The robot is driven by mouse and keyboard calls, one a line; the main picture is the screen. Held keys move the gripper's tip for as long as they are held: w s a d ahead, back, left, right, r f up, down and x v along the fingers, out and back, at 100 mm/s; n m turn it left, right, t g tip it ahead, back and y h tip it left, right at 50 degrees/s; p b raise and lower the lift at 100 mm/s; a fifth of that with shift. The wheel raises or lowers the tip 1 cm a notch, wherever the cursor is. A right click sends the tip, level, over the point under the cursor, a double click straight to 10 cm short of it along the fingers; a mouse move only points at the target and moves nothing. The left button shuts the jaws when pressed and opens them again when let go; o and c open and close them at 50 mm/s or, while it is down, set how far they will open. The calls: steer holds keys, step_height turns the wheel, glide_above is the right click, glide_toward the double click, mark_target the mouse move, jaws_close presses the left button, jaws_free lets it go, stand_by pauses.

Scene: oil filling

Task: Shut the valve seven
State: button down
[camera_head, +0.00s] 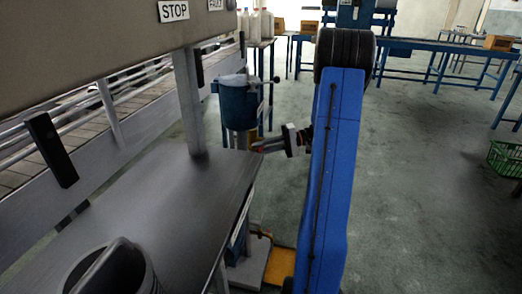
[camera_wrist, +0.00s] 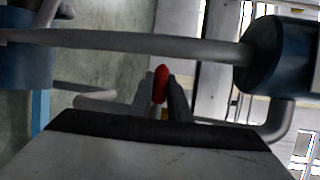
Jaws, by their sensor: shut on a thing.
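My gripper (camera_head: 264,147) reaches left from my blue arm, past the right edge of the grey worktop. In the wrist view my gripper (camera_wrist: 161,92) has its two dark fingers close together on a small red valve handle (camera_wrist: 160,80). The handle's red tip stands out between the fingertips, and its lower part is hidden by them. No number can be read on the valve, so I cannot tell whether it is valve seven. A grey pipe (camera_wrist: 130,40) runs across in front of the fingers into a dark blue cylinder (camera_wrist: 278,55).
A blue tank (camera_head: 238,103) stands just behind the worktop (camera_head: 165,195). A green crate (camera_head: 507,158) lies at the right; the floor between is clear.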

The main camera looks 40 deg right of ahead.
steer(key=shift+w+r, duration=0.1)
stand_by(0.4)
steer(key=c, duration=1.7)
jaws_free()
steer(key=shift+d, duration=0.1)
steer(key=shift+o, duration=0.2)
steer(key=v, duration=1.7)
steer(key=shift+d, duration=0.2)
